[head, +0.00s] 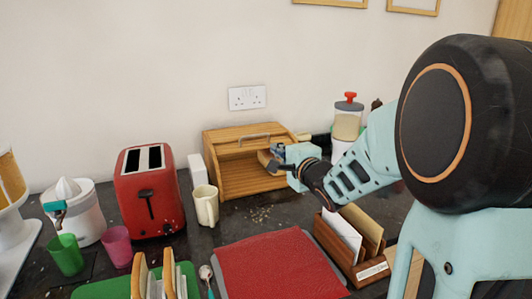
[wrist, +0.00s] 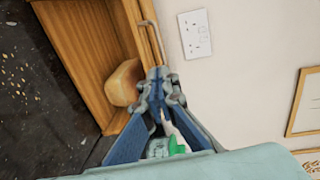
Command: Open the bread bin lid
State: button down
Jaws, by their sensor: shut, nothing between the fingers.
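The wooden bread bin (head: 237,180) stands against the back wall in the head view. Its front is open below the slatted lid (head: 232,144), which sits high near the top with its metal handle (head: 255,138). In the wrist view the bin (wrist: 85,50) shows its open inside, with a bread loaf (wrist: 126,83) in it, and the handle (wrist: 153,38) along the lid's edge. My gripper (head: 270,158) is at the right part of the opening, below the handle. Its fingers (wrist: 159,82) are shut and empty, beside the loaf in the picture; I cannot tell whether they touch the lid.
A cream mug (head: 206,206) and crumbs stand before the bin, with a red toaster (head: 150,195) to the left. A letter rack (head: 350,250) is under my arm, and a lidded jar (head: 347,120) stands behind it. A red mat (head: 275,265) lies in front.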

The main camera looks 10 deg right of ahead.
jog(key=b, duration=0.2)
send_near(255, 136)
jog(key=x, duration=0.6)
jog(key=shift+w+f, duration=0.1)
jog(key=shift+w, duration=0.3)
